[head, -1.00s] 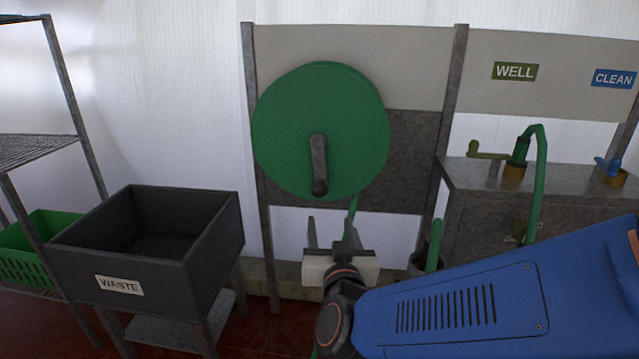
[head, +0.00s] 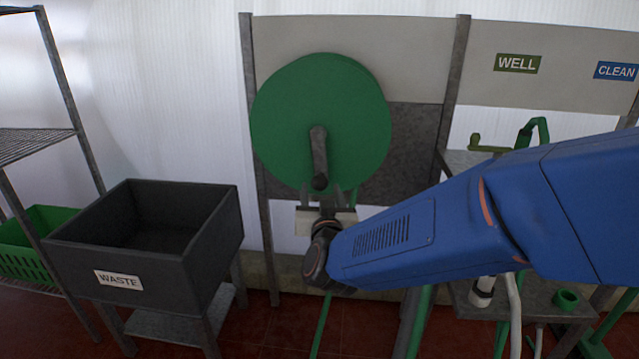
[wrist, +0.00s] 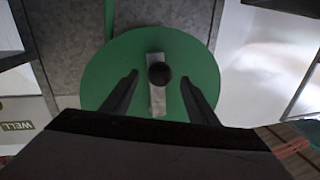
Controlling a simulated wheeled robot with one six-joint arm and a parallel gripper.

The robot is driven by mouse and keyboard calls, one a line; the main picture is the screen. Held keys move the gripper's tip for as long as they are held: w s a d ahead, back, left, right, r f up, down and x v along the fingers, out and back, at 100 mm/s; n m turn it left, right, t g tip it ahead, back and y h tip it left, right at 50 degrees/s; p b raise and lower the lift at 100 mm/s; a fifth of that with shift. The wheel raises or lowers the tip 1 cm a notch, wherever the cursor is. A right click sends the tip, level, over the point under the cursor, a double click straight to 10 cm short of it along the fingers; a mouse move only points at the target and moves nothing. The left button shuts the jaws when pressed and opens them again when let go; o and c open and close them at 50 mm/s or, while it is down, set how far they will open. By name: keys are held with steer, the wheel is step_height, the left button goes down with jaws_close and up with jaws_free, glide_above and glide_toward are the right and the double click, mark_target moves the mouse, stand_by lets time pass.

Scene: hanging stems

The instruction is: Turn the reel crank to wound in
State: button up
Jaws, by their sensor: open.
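The green reel (head: 345,105) is a large disc mounted upright on a panel frame. Its grey crank arm (head: 319,148) points down from the hub and ends in a dark round knob (head: 320,182). My gripper (head: 325,192) is open just below and in front of the knob, with its fingers pointing at the reel. In the wrist view the knob (wrist: 160,74) shows between the two open fingers (wrist: 158,85), nearer their tips, with a gap on each side. The crank arm (wrist: 157,104) runs down behind it in that view.
A black WASTE bin (head: 140,235) stands at the left beside a wire shelf (head: 35,147) with a green crate (head: 40,240). At the right, a bench with a green tap (head: 490,147) is partly hidden by my blue arm.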

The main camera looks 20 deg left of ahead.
mark_target(320, 187)
steer(key=shift+x, duration=2.6)
jaws_close()
